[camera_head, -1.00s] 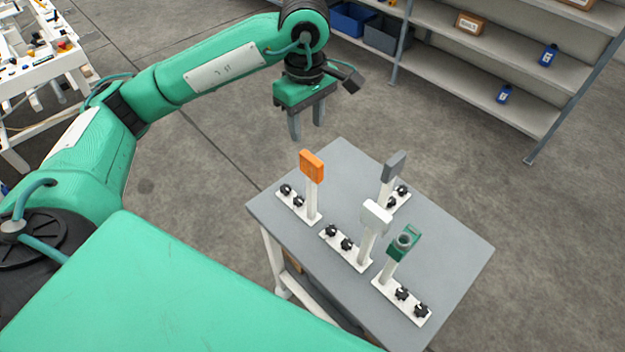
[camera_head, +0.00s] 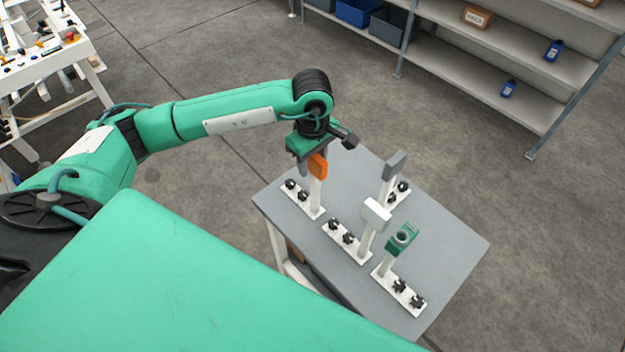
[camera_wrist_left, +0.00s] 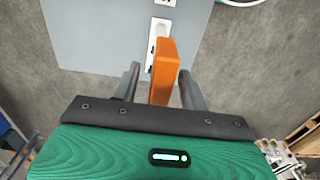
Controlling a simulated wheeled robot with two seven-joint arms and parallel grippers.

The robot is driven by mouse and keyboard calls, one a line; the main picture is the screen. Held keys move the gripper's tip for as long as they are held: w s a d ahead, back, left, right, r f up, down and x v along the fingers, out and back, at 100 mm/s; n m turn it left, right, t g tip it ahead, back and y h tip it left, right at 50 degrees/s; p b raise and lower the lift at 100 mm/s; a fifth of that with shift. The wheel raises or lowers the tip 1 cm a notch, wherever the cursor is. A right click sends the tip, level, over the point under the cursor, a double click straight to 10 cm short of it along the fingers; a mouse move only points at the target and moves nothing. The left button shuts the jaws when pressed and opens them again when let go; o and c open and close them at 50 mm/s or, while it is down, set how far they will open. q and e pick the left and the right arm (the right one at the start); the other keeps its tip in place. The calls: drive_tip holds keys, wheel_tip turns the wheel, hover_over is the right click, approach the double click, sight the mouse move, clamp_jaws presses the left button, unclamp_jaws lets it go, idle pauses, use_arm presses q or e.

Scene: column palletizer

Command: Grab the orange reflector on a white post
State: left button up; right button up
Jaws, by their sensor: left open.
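The orange reflector (camera_head: 318,166) sits on top of an upright white post (camera_head: 316,193) on a white base plate with black knobs, at the left side of the grey table. My left gripper (camera_head: 309,170) is at the reflector, pointing down. In the left wrist view the orange reflector (camera_wrist_left: 164,72) lies between the two open fingers of the left gripper (camera_wrist_left: 158,88), with a visible gap on each side. In the head view the reflector partly hides the fingers. My right gripper does not show.
On the grey table (camera_head: 440,262) stand a dark grey plate (camera_head: 394,165), a white block (camera_head: 376,214) and a green part with a round opening (camera_head: 401,239), each on its own post to the right. A shelf (camera_head: 480,75) stands behind, with floor between.

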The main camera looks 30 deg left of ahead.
use_arm(q)
clamp_jaws()
drive_tip(key=shift+r, duration=0.15)
idle(0.4)
